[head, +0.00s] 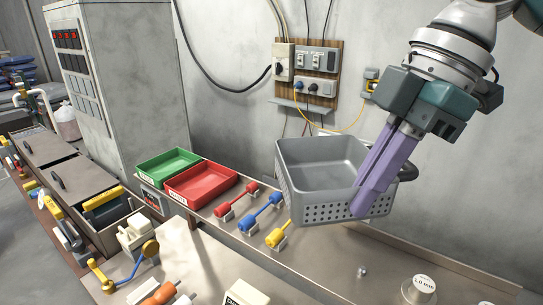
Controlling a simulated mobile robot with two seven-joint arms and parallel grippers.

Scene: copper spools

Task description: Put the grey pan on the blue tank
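The grey pan (318,202) is a deep, box-shaped vessel with small holes along its front wall. It appears raised above the back of the bench and slightly tilted, with a dark handle at its right end. My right gripper (370,196) comes down from the upper right, its two purple fingers close together at the pan's right end. It looks shut on the pan there; the fingers hide the exact contact. My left gripper is out of view. I cannot make out a blue tank; only blue stacked shapes (14,72) show at the far left edge.
A green tray (166,168) and a red tray (202,184) stand left of the pan. Red, blue and yellow spool-like pieces (260,216) lie below it. A weight (419,290) stands front right. A wall panel (307,70) with cables is behind. A grey cabinet (130,90) stands left.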

